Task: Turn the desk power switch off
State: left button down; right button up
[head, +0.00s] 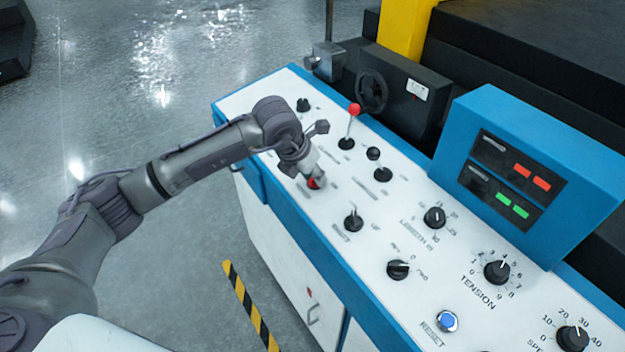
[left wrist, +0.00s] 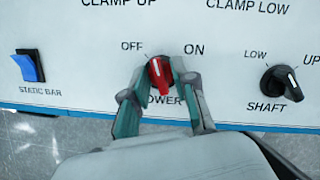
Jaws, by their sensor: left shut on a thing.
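The power switch is a red rotary knob (left wrist: 159,76) on the white desk panel, with OFF printed at its upper left, ON at its upper right and POWER below, partly covered. Its white mark points up and slightly left, toward the OFF side. My left gripper (left wrist: 161,82) is shut on the knob, one finger on each side. In the head view the left gripper (head: 313,176) reaches down to the panel, and only a bit of the red knob (head: 313,183) shows under it. My right gripper is in neither view.
A blue STATIC BAR rocker (left wrist: 28,67) is left of the knob, and a black SHAFT knob (left wrist: 280,84) is right of it. In the head view a red-tipped lever (head: 354,112) stands behind the gripper. A blue display box (head: 535,165) rises at the right.

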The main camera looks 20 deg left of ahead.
pick_arm(q)
jog(key=n+y+b, duration=0.1)
jog(key=n+b, duration=0.2)
jog(key=n, duration=0.2)
jog(key=shift+d, duration=0.1)
jog(key=shift+n, duration=0.3)
dwell(0.4)
jog(key=c, duration=1.2)
grip_release()
jog(key=shift+r, duration=0.1)
jog(key=v, duration=1.1)
jog(key=shift+s+d+r, duration=0.15)
jog(key=shift+s+r, duration=0.2)
